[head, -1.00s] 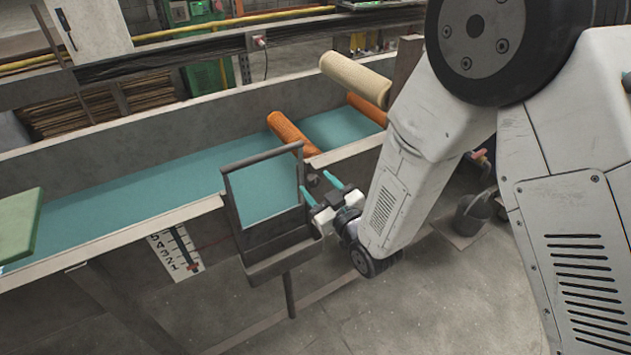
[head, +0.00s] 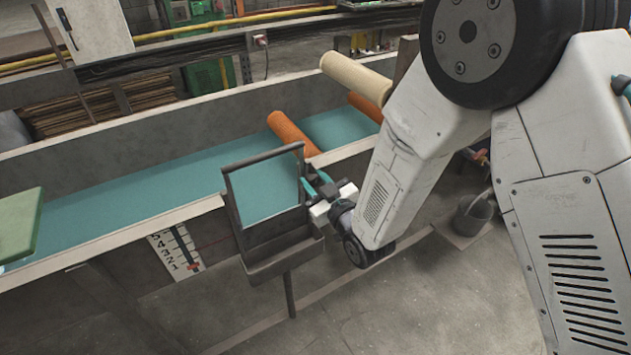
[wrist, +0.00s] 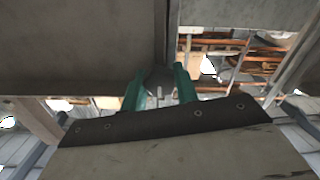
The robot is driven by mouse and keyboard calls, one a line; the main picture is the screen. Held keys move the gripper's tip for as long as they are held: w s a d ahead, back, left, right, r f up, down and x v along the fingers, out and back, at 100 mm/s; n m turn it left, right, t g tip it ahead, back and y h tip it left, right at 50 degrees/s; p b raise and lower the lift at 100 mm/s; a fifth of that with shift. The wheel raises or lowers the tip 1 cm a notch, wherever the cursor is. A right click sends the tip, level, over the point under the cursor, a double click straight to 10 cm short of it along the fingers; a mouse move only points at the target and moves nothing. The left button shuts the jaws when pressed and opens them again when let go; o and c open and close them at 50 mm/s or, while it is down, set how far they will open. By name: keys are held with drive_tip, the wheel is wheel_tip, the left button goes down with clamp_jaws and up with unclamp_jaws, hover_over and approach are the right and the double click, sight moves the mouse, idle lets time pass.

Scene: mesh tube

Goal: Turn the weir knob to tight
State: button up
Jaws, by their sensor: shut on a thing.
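The weir knob is a dark, rounded shape (wrist: 160,78) between my two teal fingers in the wrist view. My gripper (wrist: 160,85) is shut on it, with one finger on each side. In the head view my gripper (head: 315,184) is at the outer side of the trough wall, just right of a dark-framed stand. There the gripper covers most or all of the knob, so its turned position cannot be read. A white scale plate (head: 177,248) with black numbers and a red mark is on the trough's outer side, left of the stand.
The dark-framed stand (head: 285,261) with a narrow tray rises on a post close beside my gripper. The trough has a teal bed (head: 130,205) with an orange mesh roll (head: 291,133) across it. A bucket (head: 473,214) stands at right. The front floor (head: 400,310) is clear.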

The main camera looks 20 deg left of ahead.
drive_tip(key=m, duration=0.4)
drive_tip(key=shift+m, duration=1.6)
drive_tip(key=shift+a, duration=0.1)
drive_tip(key=o, duration=1)
drive_tip(key=shift+v, duration=3.9)
